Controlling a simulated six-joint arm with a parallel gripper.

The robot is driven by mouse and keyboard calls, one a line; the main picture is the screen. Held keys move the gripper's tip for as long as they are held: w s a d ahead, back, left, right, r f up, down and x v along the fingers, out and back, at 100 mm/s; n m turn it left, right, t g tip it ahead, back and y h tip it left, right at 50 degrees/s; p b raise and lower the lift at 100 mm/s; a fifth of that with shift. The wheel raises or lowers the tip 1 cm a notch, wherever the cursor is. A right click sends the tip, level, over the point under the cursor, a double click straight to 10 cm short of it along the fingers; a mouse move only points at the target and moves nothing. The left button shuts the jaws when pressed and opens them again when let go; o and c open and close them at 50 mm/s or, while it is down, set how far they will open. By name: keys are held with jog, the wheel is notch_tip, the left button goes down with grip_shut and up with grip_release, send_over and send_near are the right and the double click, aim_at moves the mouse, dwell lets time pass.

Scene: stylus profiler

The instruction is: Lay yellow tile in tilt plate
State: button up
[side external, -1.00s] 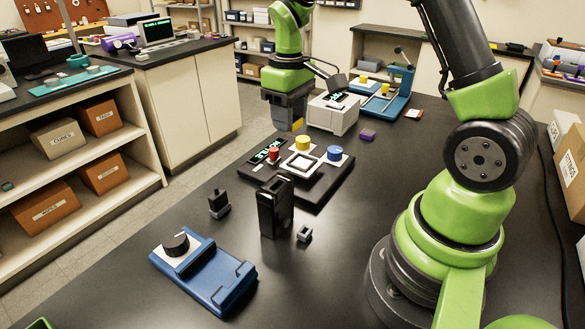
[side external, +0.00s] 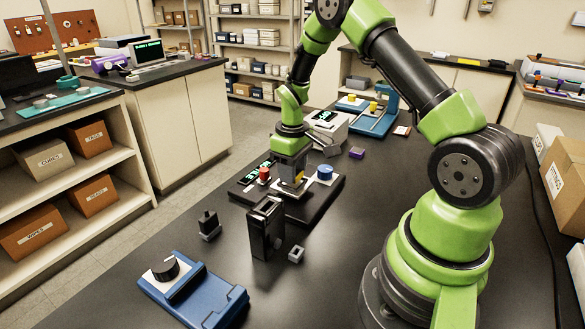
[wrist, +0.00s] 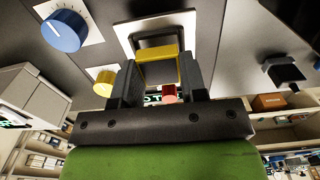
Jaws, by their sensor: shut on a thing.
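My gripper (wrist: 158,78) is shut on a yellow tile (wrist: 158,66), which stands out between the fingertips in the wrist view. In the side view my gripper (side external: 293,178) is low over the dark control block (side external: 325,190), with a bit of yellow showing at its lower end. A square plate with a metal-rimmed dark recess (wrist: 150,27) lies just beyond the tile in the wrist view, and the tile overlaps its near edge in the picture. I cannot tell whether they touch. My gripper mostly hides this plate in the side view.
The block carries a blue knob (side external: 325,173), a red knob (side external: 264,173) and a yellow knob (wrist: 105,82). A black upright holder (side external: 265,230) stands in front. A blue fixture with a black knob (side external: 195,293) lies front left. A white box (side external: 332,127) stands behind.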

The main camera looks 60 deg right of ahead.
jog(key=shift+f, duration=0.1)
jog(key=shift+f, duration=0.5)
jog(key=o, duration=1)
notch_tip(320, 180, up, 13)
jog(key=s+a+r+m+t, duration=0.25)
jog(key=s+a+r, duration=0.35)
jog(key=a+r, duration=0.45)
jog(key=shift+s+a+r+m+t+y, duration=0.35)
jog(key=shift+s+a+t, duration=0.6)
jog(key=shift+s, duration=0.85)
jog(key=shift+s+a+r+m+t+y, duration=0.15)
jog(key=shift+s+a+r+t+y, duration=0.3)
jog(key=shift+s+a, duration=1)
jog(key=shift+s+a+r+m+t+y, duration=0.35)
jog(key=shift+s+a+t, duration=0.5)
jog(key=shift+s, duration=1.25)
